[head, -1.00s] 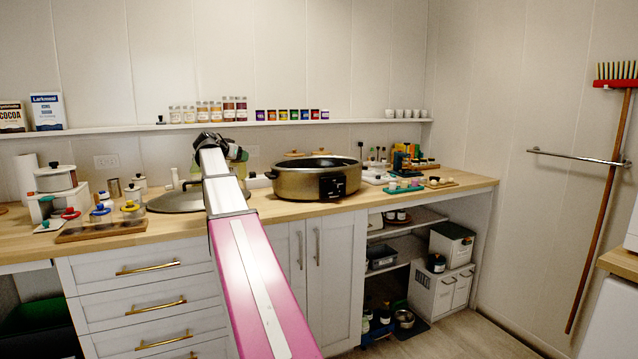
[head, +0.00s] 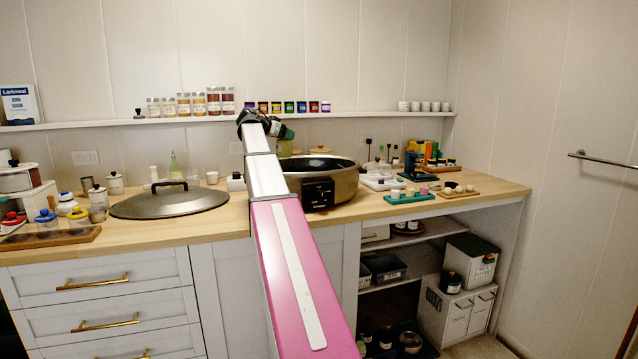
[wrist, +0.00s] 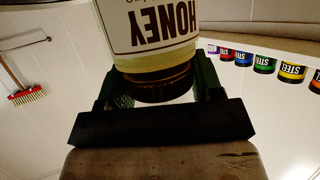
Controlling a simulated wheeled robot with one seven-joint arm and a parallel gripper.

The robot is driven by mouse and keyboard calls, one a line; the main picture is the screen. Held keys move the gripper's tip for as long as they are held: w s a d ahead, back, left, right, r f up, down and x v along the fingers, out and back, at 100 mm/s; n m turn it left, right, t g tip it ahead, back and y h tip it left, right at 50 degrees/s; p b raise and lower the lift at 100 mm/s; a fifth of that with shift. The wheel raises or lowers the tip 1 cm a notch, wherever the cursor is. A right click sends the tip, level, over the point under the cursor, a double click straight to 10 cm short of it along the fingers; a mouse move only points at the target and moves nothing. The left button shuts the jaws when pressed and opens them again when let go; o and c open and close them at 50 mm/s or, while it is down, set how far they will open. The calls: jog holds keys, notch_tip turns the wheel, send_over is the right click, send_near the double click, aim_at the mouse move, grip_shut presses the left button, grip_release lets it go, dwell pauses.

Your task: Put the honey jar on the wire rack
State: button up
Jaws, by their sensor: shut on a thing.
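The honey jar (wrist: 152,35) fills the upper middle of the wrist view, with a white label reading HONEY upside down and a dark lid toward my gripper. My gripper (wrist: 160,88) is shut on the lid end, with a green-padded finger on each side. In the head view my gripper (head: 280,130) is raised above the counter, in front of the back wall and just left above the big pot. The jar is mostly hidden there behind my arm. I cannot make out a wire rack in either view.
A big pot (head: 338,180) and a large lid (head: 160,204) stand on the wooden counter (head: 130,232). Small items crowd the counter's left and right ends. A wall shelf (head: 370,115) holds jars, coloured tins and white cups. Open shelves (head: 405,240) below right hold boxes.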

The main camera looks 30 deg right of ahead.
jog(key=shift+s+d+f, duration=1.25)
jog(key=shift+d+f, duration=0.3)
jog(key=shift+f, duration=0.3)
jog(key=shift+s+d+f, duration=1.3)
jog(key=shift+d+f, duration=0.2)
jog(key=shift+f, duration=0.35)
jog(key=shift+s+d+f, duration=1.25)
jog(key=shift+d+f, duration=0.3)
jog(key=shift+f, duration=0.3)
jog(key=o, duration=1.6)
jog(key=shift+v, duration=3.8)
